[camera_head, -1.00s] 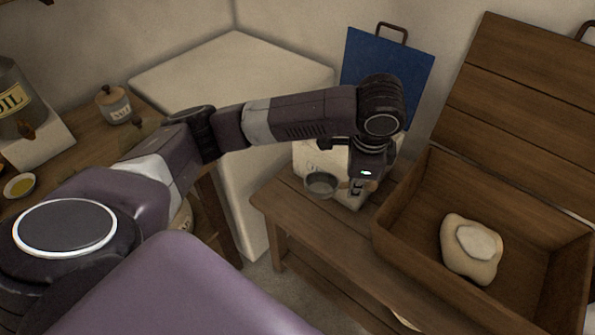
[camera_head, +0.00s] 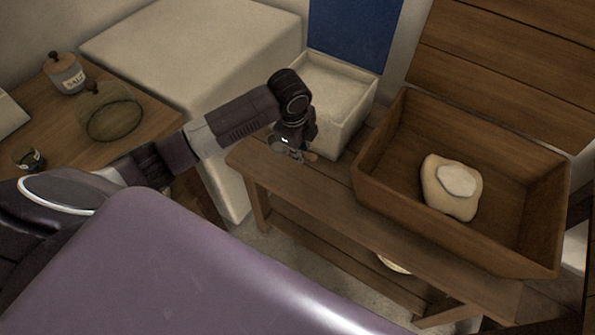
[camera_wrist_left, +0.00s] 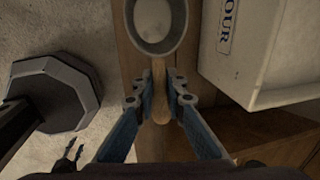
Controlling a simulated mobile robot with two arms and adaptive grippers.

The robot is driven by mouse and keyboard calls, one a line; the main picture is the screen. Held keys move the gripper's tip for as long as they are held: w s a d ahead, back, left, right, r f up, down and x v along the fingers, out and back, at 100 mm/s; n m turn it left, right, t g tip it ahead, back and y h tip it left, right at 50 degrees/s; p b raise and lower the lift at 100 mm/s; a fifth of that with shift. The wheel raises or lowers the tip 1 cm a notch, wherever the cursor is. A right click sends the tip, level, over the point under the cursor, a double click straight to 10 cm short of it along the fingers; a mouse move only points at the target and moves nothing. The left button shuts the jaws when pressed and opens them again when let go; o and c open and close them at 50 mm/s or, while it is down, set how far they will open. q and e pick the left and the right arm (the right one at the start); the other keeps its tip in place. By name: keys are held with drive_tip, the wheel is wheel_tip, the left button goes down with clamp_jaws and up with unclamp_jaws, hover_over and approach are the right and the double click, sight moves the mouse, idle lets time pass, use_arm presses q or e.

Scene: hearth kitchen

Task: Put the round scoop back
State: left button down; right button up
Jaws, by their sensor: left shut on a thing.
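The round scoop has a grey metal cup (camera_wrist_left: 158,22) and a light wooden handle (camera_wrist_left: 160,92). My left gripper (camera_wrist_left: 160,100) is shut on the handle, with the cup pointing away beyond the fingertips. In the head view, the left gripper (camera_head: 292,150) is low over the left part of the wooden bench (camera_head: 330,205), and the scoop cup (camera_head: 277,144) shows beside it. I cannot tell whether the scoop touches the bench.
A white open flour bin (camera_head: 352,95) stands on the bench, close to the right of my left gripper. A wooden box (camera_head: 395,205) holding a pale lump (camera_head: 450,190) is further right. A white block (camera_head: 190,50) stands behind.

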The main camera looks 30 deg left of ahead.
sight(302, 182)
use_arm(q)
drive_tip(key=s+x, duration=0.1)
drive_tip(key=x, duration=0.7)
drive_tip(key=s+x, duration=0.1)
drive_tip(key=x, duration=0.3)
drive_tip(key=shift+s+f, duration=0.25)
drive_tip(key=shift+f, duration=0.35)
drive_tip(key=shift+b, duration=0.3)
drive_tip(key=shift+f, duration=0.15)
drive_tip(key=c, duration=2)
unclamp_jaws()
drive_tip(key=shift+o, duration=0.2)
drive_tip(key=p+v, duration=0.1)
drive_tip(key=v, duration=1.1)
drive_tip(key=shift+r, duration=0.25)
